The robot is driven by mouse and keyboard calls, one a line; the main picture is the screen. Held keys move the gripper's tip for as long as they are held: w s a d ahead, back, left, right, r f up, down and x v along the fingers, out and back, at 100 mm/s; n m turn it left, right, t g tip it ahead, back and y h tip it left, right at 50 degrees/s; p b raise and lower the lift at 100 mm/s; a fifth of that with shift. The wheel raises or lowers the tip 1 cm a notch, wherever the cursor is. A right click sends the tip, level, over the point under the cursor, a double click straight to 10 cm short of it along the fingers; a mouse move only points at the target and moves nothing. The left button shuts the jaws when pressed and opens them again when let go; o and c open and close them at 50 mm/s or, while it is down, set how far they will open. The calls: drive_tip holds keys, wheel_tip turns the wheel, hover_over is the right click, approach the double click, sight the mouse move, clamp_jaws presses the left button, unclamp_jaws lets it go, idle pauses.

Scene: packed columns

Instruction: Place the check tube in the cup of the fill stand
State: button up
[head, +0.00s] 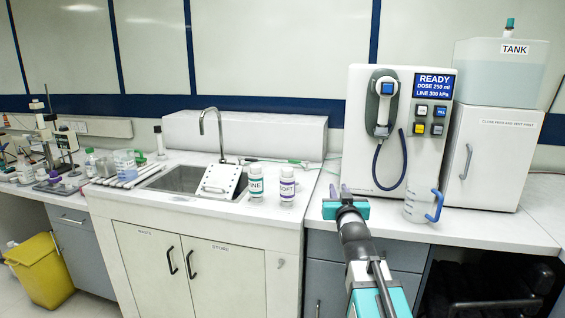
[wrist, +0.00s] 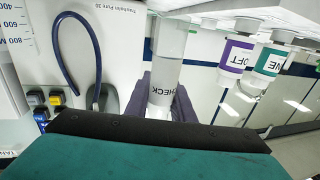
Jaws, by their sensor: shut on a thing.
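My gripper (head: 345,190) is over the front of the counter, left of the jug, and its grey-purple fingers are shut on the check tube. In the wrist view the check tube (wrist: 166,76) is a pale cylinder with CHECK lettering, between the fingers (wrist: 163,103). I cannot make the tube out in the head view. A white unit (head: 361,163) with a READY display, buttons and a hose-fed nozzle (head: 384,100) stands behind my gripper. I cannot pick out for certain the fill stand's cup in either view.
A clear jug (head: 418,205) with a blue handle stands right of my gripper. Two labelled bottles, teal (head: 256,184) and purple (head: 287,186), stand to the left. Beyond are a sink (head: 185,180) and lab gear. A tank (head: 500,75) sits at the right.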

drive_tip(key=shift+w+d+r, duration=0.1)
drive_tip(key=shift+w+d, duration=0.15)
drive_tip(key=shift+d, duration=0.2)
drive_tip(key=d+r+m+h, duration=0.1)
drive_tip(key=d+h, duration=0.1)
drive_tip(key=d, duration=0.6)
drive_tip(key=d+r+m+h, duration=0.1)
drive_tip(key=d+r+h, duration=0.1)
drive_tip(key=d, duration=0.5)
drive_tip(key=shift+w+d+r+m+g, duration=0.2)
drive_tip(key=shift+d+r+m+g, duration=0.1)
drive_tip(key=shift+d+m, duration=0.1)
drive_tip(key=shift+a, duration=0.1)
drive_tip(key=a+f+n+y, duration=0.1)
drive_tip(key=a, duration=0.4)
drive_tip(key=a+f+n+y, duration=0.1)
drive_tip(key=a, duration=0.5)
drive_tip(key=s+a+f+y, duration=0.1)
drive_tip(key=a+f+y, duration=0.1)
drive_tip(key=a, duration=0.3)
drive_tip(key=shift+a+n, duration=0.35)
drive_tip(key=shift+n, duration=0.05)
drive_tip(key=shift+s+a+r, duration=0.15)
drive_tip(key=shift+s+a, duration=0.2)
drive_tip(key=shift+a, duration=0.05)
drive_tip(key=shift+w+d, duration=0.1)
drive_tip(key=shift+w, duration=0.05)
